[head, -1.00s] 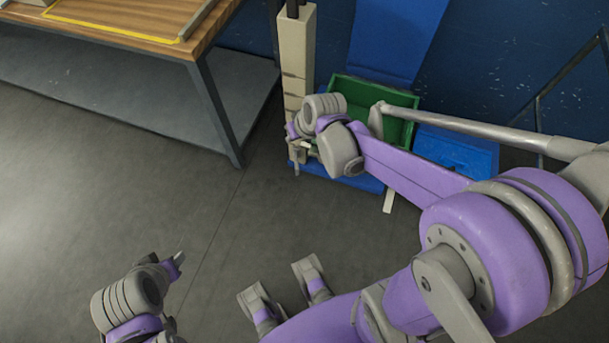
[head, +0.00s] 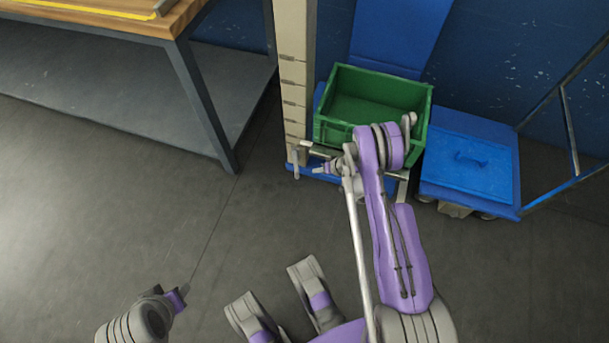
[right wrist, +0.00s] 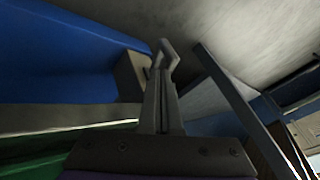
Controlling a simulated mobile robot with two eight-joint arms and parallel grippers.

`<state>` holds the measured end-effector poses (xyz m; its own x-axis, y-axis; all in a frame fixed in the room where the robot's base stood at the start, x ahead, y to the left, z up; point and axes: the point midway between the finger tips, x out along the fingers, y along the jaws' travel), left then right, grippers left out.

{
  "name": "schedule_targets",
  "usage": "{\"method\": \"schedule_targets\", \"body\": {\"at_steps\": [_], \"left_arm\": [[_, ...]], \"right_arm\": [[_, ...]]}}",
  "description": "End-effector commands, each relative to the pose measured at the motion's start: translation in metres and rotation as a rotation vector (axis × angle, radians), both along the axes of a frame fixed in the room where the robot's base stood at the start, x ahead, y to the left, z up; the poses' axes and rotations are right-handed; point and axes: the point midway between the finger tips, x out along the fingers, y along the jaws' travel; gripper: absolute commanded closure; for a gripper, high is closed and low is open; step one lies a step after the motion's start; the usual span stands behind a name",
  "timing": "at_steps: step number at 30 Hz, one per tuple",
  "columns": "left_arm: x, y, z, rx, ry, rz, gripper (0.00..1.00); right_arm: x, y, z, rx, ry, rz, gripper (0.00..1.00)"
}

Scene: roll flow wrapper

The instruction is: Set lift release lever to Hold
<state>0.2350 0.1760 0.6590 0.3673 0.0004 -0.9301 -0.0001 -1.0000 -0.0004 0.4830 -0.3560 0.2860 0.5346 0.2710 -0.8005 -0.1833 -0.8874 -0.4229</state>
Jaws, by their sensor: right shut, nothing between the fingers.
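The lift has a beige column (head: 294,75) and a blue base (head: 292,165), with a green crate (head: 343,133) on it. Small grey metal parts (head: 312,148) show at the foot of the column. I cannot tell which of them is the release lever, or its setting. My right gripper (head: 326,168) is low beside the column foot, in front of the crate. In the right wrist view its fingers (right wrist: 163,52) are together with nothing between them. My left gripper (head: 183,291) is low at the left, above the bare floor, away from the lift; its jaws are unclear.
A wood-topped workbench (head: 120,22) with a dark leg stands at the upper left. A blue cart (head: 470,160) with a rail is to the right of the crate. A blue wall is behind. The grey floor (head: 100,220) at the front left is clear.

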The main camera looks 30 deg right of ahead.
Motion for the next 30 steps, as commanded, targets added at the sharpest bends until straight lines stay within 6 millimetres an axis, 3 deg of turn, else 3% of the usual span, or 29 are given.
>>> {"method": "schedule_targets", "body": {"at_steps": [14,30], "left_arm": [[0.000,0.000,-0.002,0.000,0.000,0.000,0.50],[0.004,0.000,-0.021,0.000,0.000,0.000,0.50]], "right_arm": [[0.000,0.000,-0.010,0.003,-0.002,-0.001,1.00],[0.046,0.022,-0.077,0.003,-0.003,0.000,1.00]]}}
